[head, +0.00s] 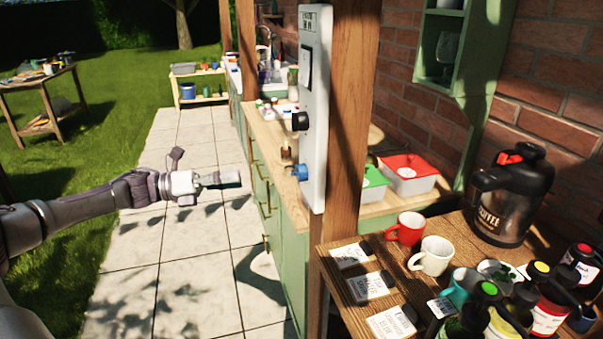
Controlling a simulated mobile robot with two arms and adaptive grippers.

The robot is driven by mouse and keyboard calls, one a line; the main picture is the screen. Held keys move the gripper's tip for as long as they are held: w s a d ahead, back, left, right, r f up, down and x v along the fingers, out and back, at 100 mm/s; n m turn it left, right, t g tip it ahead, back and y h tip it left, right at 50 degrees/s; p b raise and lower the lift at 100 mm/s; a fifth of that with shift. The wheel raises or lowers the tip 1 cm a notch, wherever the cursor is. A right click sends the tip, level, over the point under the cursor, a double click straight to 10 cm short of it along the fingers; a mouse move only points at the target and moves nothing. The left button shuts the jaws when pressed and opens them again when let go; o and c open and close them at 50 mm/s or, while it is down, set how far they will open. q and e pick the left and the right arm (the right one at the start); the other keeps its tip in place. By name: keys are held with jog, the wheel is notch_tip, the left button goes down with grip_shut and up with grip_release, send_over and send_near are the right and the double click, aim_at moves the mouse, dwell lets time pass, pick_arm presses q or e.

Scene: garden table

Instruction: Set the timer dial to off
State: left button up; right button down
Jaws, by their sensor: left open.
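A white control panel (315,110) is fixed upright to a wooden post. A black round knob (300,121), which looks like the timer dial, sticks out from its left-facing side about halfway up. I see it edge-on, so its pointer and markings cannot be read. My left gripper (228,180) is open and empty. It is left of the panel in the picture, lower than the black knob and apart from it. My right gripper is not in view.
A side table at the lower right holds a red mug (406,229), a cream mug (433,257), a coffee dispenser (512,200) and several bottles. A green counter (284,250) runs behind the post. The paved path (190,280) around my left gripper is clear.

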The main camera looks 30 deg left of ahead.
aim_at(292, 174)
pick_arm(q)
jog(key=x, duration=1.3)
jog(key=shift+w+d+f+p, duration=0.1)
jog(key=shift+w+p, duration=0.1)
jog(key=shift+p, duration=0.2)
jog(key=c, duration=1.1)
